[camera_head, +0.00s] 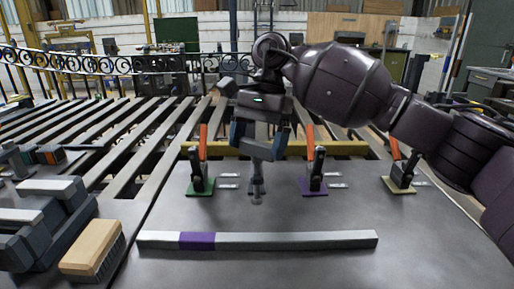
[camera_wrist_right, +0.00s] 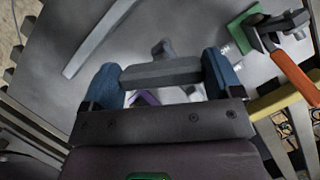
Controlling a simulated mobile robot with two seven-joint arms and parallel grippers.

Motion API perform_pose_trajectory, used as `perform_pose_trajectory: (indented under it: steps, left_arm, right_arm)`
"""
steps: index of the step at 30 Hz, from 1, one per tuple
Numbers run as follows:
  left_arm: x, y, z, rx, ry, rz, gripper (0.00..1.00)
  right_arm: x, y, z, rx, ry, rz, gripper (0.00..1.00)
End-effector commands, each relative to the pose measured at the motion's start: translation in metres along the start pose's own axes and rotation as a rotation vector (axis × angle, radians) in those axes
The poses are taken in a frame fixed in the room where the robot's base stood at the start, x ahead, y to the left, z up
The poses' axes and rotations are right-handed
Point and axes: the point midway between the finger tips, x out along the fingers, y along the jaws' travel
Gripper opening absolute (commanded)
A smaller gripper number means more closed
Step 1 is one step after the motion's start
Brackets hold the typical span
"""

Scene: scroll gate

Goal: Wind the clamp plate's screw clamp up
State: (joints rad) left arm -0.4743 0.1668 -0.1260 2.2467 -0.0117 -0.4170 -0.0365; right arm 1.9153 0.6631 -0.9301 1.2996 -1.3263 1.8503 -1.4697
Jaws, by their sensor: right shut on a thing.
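The grey screw clamp (camera_head: 257,183) stands upright near the middle of the metal clamp plate (camera_head: 300,265). My right gripper (camera_head: 259,148) is above it, pointing down, with its blue fingers shut on the clamp's grey crossbar handle. In the right wrist view the crossbar (camera_wrist_right: 160,75) spans between the two blue fingertips (camera_wrist_right: 163,82). The screw's lower part is partly hidden in that view. My left gripper is not in view.
Toggle clamps with orange handles stand on green (camera_head: 199,187), purple (camera_head: 313,187) and yellow (camera_head: 399,186) bases, flanking the screw clamp. A grey bar with a purple band (camera_head: 290,240) lies in front. A wooden brush (camera_head: 92,249) and dark grey equipment (camera_head: 45,225) are at the left.

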Motion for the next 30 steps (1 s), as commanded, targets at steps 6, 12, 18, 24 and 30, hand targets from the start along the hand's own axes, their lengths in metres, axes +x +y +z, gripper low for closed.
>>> perform_pose_trajectory:
  steps: [6,12,18,24,30]
  left_arm:
    - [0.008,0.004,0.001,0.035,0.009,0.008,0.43]
    - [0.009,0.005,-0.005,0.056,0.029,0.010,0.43]
    - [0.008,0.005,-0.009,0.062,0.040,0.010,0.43]
    - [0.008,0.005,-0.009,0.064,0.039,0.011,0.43]
    - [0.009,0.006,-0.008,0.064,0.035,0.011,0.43]
  right_arm:
    - [0.009,-0.002,-0.005,-0.189,-0.009,0.086,0.61]
    - [0.007,-0.001,-0.003,-0.355,-0.006,0.155,0.61]
    - [0.005,0.000,-0.002,-0.494,-0.004,0.211,0.61]
    - [0.004,0.000,-0.001,-0.590,-0.005,0.251,0.61]
    - [0.005,0.000,-0.002,-0.644,-0.007,0.273,0.61]
